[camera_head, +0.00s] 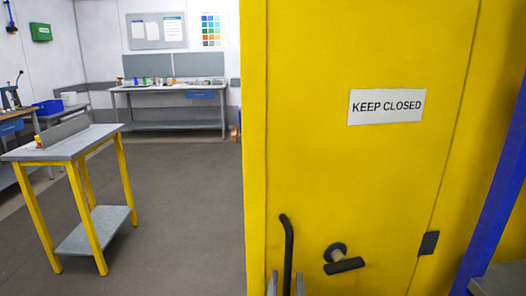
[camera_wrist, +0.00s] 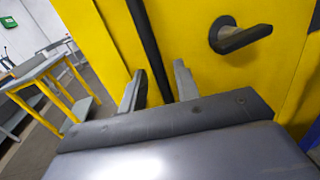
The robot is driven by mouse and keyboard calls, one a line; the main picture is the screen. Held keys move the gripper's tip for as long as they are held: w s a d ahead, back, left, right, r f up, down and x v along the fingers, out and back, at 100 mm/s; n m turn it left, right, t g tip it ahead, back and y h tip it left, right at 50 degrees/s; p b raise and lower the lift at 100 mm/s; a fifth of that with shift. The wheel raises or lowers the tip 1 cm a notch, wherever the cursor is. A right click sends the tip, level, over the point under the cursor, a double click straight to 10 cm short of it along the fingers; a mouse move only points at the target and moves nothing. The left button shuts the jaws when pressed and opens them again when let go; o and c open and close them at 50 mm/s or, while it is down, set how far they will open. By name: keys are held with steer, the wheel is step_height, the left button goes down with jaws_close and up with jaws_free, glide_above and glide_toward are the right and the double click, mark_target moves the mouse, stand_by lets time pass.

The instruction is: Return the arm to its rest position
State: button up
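My gripper (camera_head: 286,284) shows at the bottom edge of the head view, in front of a yellow door (camera_head: 340,180). In the wrist view my gripper (camera_wrist: 158,88) has its two grey fingers apart, with nothing seen clamped. A vertical black pull bar (camera_head: 287,240) on the door shows between the fingers in both views; I cannot tell how far it is from them. A dark lever handle (camera_head: 345,265) sits right of the gripper, and the wrist view shows it too (camera_wrist: 240,36). The rest of my arm is hidden below the head view.
The door carries a "KEEP CLOSED" sign (camera_head: 386,106). A blue post (camera_head: 500,185) stands at the right. A small table with yellow legs (camera_head: 85,140) stands at the left, and a workbench (camera_head: 170,88) is against the back wall. The grey floor (camera_head: 185,200) between is clear.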

steer(key=shift+s, duration=4.6)
steer(key=shift+w, duration=5.55)
